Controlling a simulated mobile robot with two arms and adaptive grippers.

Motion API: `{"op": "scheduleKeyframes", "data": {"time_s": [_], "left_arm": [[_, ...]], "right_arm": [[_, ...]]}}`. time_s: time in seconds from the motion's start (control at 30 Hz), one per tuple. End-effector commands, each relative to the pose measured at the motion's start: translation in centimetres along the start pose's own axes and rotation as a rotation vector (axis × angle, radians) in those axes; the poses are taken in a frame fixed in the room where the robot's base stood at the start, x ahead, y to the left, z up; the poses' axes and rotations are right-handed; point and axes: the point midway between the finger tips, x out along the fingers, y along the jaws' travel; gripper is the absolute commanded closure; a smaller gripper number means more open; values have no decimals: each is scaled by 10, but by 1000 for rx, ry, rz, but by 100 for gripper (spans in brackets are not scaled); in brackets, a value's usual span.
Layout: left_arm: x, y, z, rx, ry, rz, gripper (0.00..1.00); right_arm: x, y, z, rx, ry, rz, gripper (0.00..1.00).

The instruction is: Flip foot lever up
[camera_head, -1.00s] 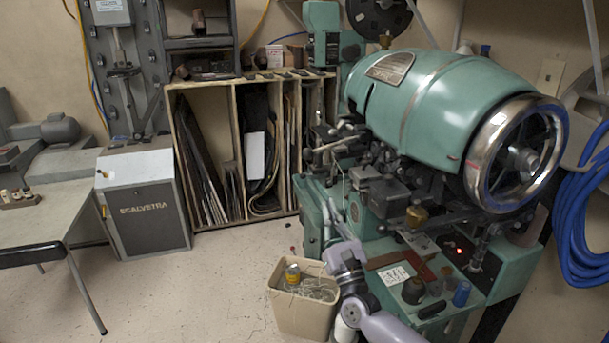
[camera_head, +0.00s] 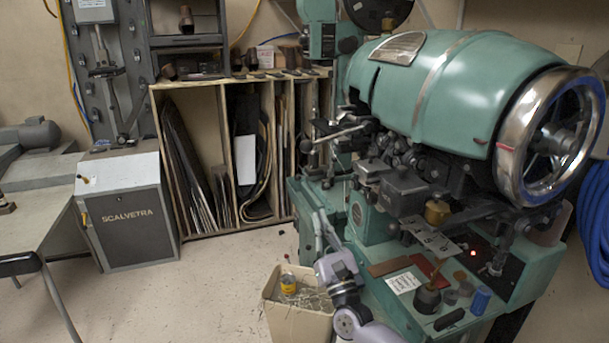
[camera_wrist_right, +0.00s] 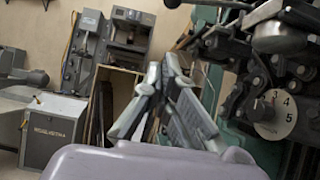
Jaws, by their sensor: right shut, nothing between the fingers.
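The green sole stitcher (camera_head: 440,85) stands at the right in the head view, with a large chrome handwheel (camera_head: 550,140). I cannot make out the foot lever for certain; the lower part of the machine is mostly hidden by my right arm and a bin. My right gripper (camera_head: 320,222) is shut and empty, in front of the left side of the machine's green base. In the right wrist view its two fingers (camera_wrist_right: 162,72) point up and away, close together at the tips, with nothing between them. My left gripper is not in view.
A beige bin (camera_head: 290,318) with scraps and a yellow can stands beside my right forearm. Bottles and small parts lie on the machine's green shelf. Behind are a wooden rack (camera_head: 158,150) and a grey Scalvetra cabinet (camera_head: 125,205). The floor at left centre is clear.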

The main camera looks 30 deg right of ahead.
Motion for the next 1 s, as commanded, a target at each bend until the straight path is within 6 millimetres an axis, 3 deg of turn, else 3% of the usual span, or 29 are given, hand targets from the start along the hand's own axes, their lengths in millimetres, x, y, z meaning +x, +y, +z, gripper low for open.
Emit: {"op": "scheduleKeyframes", "data": {"time_s": [0.37, 0.47, 0.87, 1.0], "left_arm": [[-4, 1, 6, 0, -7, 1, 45], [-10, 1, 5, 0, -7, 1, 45], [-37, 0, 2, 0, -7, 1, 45], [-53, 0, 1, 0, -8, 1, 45]], "right_arm": [[7, 0, 2, 0, -1, -1, 100], [20, 0, 3, 0, -2, -1, 100], [103, 0, 5, 0, -2, -1, 100], [118, 0, 19, 1, 0, 0, 100]]}}
